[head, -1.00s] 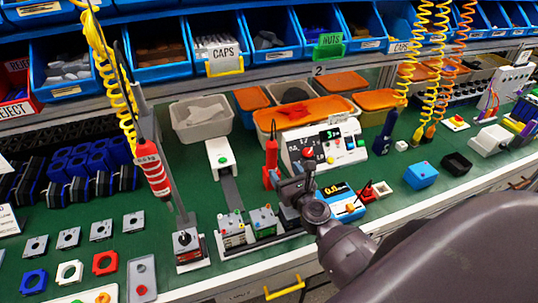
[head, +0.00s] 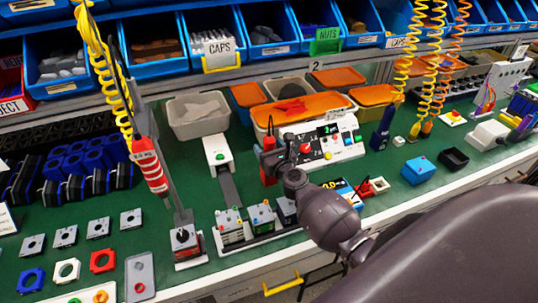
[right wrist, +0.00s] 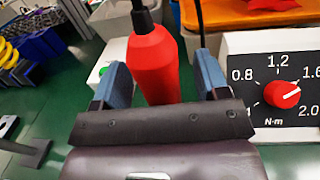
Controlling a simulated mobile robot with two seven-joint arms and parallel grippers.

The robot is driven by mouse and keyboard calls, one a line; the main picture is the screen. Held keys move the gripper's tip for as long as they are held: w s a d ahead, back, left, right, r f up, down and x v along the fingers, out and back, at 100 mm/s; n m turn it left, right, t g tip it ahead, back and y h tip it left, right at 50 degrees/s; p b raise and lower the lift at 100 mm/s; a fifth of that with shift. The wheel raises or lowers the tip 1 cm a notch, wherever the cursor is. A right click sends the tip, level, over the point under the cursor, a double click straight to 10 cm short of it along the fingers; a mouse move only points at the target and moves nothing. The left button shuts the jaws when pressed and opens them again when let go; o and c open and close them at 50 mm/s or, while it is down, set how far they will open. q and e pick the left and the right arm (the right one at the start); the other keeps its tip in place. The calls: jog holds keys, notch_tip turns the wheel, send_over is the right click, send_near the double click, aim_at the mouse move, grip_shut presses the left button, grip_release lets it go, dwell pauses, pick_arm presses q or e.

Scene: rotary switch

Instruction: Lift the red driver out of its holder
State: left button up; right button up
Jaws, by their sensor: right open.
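The red driver (head: 268,143) stands upright behind the green bench's front row of devices, with a dark cable at its top. My right gripper (head: 284,157) is beside it, partly hidden behind its own wrist. In the right wrist view the red driver (right wrist: 155,65) rises between the two blue-grey fingers of my right gripper (right wrist: 160,80). The fingers are open, with a visible gap on each side of the driver. The driver's lower end and its holder are hidden behind the gripper. My left gripper is not in view.
A white control panel (head: 340,140) stands just right of the driver; its red dial (right wrist: 283,94) shows close by in the right wrist view. Another red tool (head: 150,165) hangs on a yellow coil at left. Orange-lidded bins (head: 320,105) stand behind.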

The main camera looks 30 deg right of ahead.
jog(key=shift+r, duration=0.1)
grip_shut()
dwell(0.3)
